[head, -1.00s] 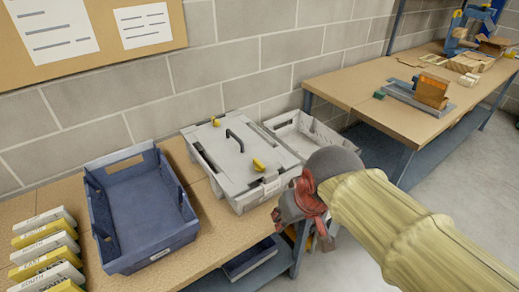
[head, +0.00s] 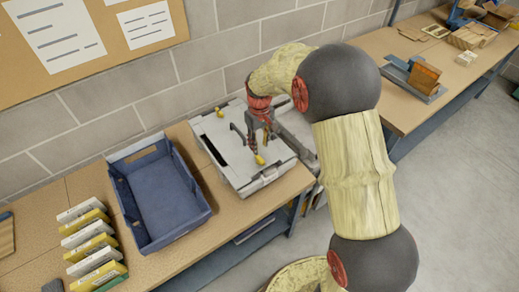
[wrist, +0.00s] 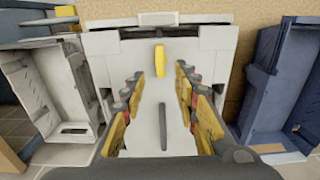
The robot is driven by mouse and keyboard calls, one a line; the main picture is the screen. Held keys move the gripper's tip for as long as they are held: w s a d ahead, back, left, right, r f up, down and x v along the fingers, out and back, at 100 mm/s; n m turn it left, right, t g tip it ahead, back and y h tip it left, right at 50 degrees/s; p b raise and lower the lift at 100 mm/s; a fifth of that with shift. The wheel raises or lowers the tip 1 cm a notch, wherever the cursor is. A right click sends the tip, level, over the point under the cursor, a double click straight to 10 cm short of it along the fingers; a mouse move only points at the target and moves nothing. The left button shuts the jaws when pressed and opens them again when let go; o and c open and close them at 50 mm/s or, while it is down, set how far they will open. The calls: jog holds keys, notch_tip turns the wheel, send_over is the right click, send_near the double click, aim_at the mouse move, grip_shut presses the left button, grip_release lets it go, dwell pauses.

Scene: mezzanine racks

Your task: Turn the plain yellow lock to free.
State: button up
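A light grey lidded box (head: 262,187) stands on the bench, with two yellow locks on its lid. One yellow lock (head: 260,160) is at the front edge and the other yellow lock (head: 220,113) is toward the wall. I cannot tell their markings apart. My gripper (head: 262,145) is above the lid, pointing down, just behind the front lock. In the wrist view the front lock (wrist: 160,60) stands upright in the picture, just beyond the open, empty fingers. A dark handle (wrist: 163,126) lies between the fingers, lower in that view. The far lock is hidden there.
A blue tote (head: 160,195) stands left of the box, with several yellow and white packs (head: 92,235) beyond it. An open grey crate (wrist: 48,85) is close on the box's other side. The block wall is behind.

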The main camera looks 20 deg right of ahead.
aim_at(260, 157)
notch_tip(260, 157, down, 8)
jog(key=shift+r+b, duration=0.1)
jog(key=shift+b, duration=0.25)
jog(key=c, duration=0.3)
jog(key=c, duration=0.4)
grip_shut()
dwell(0.3)
